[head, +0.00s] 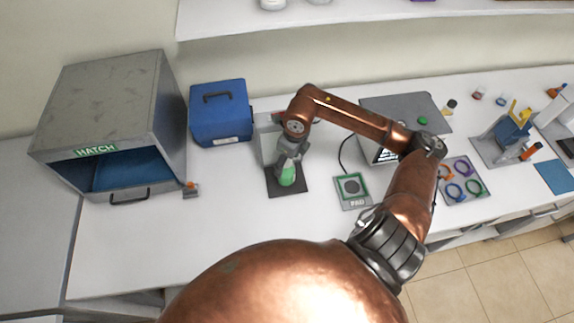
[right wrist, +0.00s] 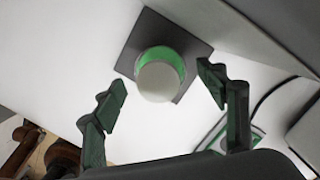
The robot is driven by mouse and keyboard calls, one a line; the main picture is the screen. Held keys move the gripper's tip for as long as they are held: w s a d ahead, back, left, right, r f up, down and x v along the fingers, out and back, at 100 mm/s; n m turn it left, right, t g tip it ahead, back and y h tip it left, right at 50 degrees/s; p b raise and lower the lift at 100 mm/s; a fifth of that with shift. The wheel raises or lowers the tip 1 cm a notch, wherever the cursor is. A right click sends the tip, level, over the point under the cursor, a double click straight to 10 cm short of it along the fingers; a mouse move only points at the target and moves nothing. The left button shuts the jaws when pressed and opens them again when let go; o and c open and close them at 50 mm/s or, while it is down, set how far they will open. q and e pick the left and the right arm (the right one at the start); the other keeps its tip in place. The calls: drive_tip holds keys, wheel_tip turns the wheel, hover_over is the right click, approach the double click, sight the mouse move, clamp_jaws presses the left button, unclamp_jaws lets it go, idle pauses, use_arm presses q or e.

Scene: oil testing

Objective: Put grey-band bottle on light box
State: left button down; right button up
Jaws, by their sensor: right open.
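A bottle (head: 287,177) with a green body stands upright on a dark square base (head: 290,191) at the centre of the head view. In the right wrist view the bottle (right wrist: 161,78) shows a pale round top and a green ring; I cannot make out a grey band. My right gripper (head: 287,162) is over the bottle. In the right wrist view its two fingers are spread on either side with clear gaps, not touching the bottle. A pale upright panel (head: 267,148) stands behind the dark base; I cannot tell whether this is the light box. My left gripper is not in view.
A green-edged pad (head: 353,189) lies right of the dark base. A blue case (head: 221,118) and a grey hatch box (head: 105,110) stand left. Coloured rings (head: 460,182) and a blue rack (head: 513,133) are right. The white bench (head: 232,190) is clear left of the base.

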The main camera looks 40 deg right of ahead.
drive_tip(key=r, duration=0.3)
drive_tip(key=s+r, duration=0.1)
drive_tip(key=r, duration=0.2)
drive_tip(key=r+b, duration=0.1)
drive_tip(key=r, duration=0.2)
drive_tip(key=shift+s+d+r, duration=0.2)
drive_tip(key=shift+d, duration=0.1)
